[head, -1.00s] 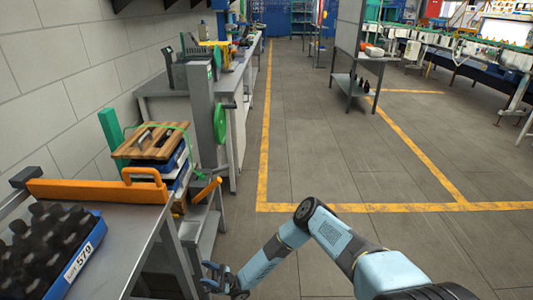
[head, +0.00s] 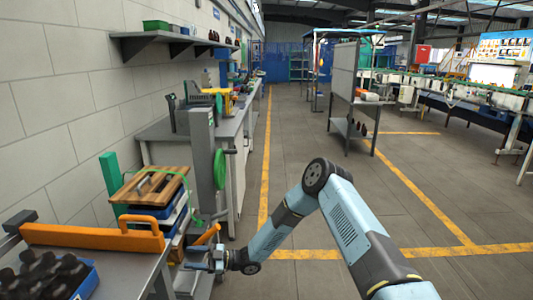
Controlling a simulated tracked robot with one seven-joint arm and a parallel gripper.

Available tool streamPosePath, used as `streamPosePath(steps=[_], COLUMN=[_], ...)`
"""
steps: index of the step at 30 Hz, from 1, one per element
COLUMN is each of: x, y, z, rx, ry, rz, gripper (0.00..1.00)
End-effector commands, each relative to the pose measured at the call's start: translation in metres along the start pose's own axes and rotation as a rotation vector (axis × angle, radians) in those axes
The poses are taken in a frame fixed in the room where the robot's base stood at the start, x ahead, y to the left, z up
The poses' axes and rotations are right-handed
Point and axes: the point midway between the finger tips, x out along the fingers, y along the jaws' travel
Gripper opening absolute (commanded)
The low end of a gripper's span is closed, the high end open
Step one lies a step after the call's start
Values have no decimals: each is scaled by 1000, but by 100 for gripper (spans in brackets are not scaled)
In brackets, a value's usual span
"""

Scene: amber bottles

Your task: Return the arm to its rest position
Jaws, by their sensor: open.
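My arm, light blue and dark grey, rises from the bottom right of the head view, bends at an elbow near the middle and reaches down to the left. My gripper (head: 196,266) is at its end, open, with its small fingers pointing left. It is beside the right end of the metal bench (head: 125,272), in front of the lower shelf area. I see nothing between the fingers. The dark bottles (head: 42,277) sit in a blue crate (head: 86,284) on the bench at the lower left, apart from my gripper.
A grey post with a green wheel (head: 219,168) stands close behind my gripper. The floor (head: 310,135) beyond is open, with yellow lines.

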Motion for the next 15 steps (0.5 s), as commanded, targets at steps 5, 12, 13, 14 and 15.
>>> streamPosePath(steps=[5,12,13,14,15], x=[-6,-24,-27,-30,-35], y=[44,96,103,109,117], z=[-17,-43,-47,-51,-56], rx=[-32,-60,-63,-66,-70], ry=[-179,-419,-448,-478,-517], rz=[7,46,53,62,72], gripper=[53,53,53,53,53])
